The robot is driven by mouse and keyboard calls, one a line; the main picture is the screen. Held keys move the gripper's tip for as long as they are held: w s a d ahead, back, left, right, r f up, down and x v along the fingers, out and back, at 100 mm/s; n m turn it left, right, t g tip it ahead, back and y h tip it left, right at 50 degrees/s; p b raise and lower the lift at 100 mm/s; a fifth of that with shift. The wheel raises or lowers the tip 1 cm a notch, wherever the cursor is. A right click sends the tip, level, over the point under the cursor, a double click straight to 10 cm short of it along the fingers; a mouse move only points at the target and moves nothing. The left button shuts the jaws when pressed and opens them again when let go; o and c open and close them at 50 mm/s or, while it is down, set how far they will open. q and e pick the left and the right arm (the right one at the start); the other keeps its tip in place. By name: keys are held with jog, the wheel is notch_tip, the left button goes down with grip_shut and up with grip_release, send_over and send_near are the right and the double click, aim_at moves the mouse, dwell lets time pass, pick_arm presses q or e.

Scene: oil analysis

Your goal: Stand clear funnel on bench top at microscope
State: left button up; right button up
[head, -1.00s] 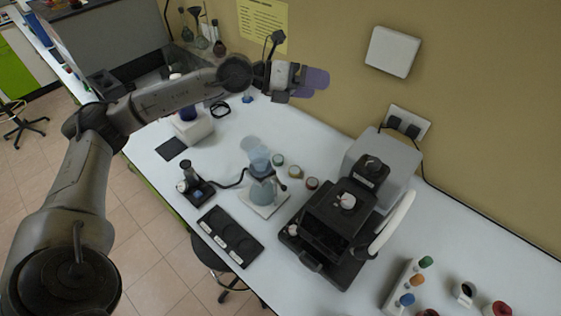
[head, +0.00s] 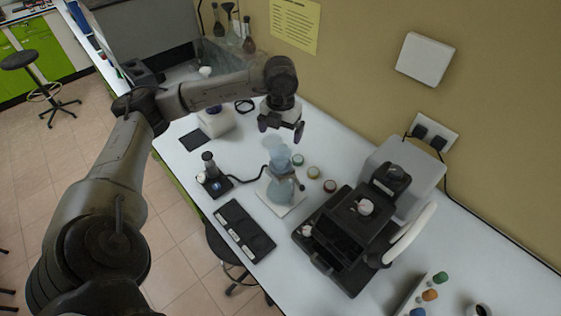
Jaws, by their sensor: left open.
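A clear bluish funnel (head: 280,158) sits on top of a glass flask (head: 281,188), which stands on a white plate (head: 268,202) on the bench. A second translucent cup-like shape (head: 270,143) shows just behind the funnel. My left gripper (head: 281,128) hangs above and behind the funnel, fingers pointing down, open and empty, apart from the glassware. A large black instrument (head: 345,235), possibly the microscope, stands on the bench to the right of the flask. My right gripper is not in view.
Several small round jars (head: 313,172) stand right of the flask. A black tray (head: 240,228) lies at the bench's front edge. A small black device (head: 212,180) with a cable is left of the flask. Coloured-cap bottles (head: 430,295) stand at the lower right. Bench between instrument and bottles looks clear.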

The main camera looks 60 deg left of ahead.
aim_at(280, 158)
pick_arm(q)
notch_tip(280, 158, down, 11)
jog(key=shift+s+d+f+p, duration=0.1)
jog(key=shift+f+p, duration=0.1)
jog(key=shift+p, duration=0.2)
dwell(0.4)
jog(key=c, duration=1.1)
jog(key=shift+r, duration=0.1)
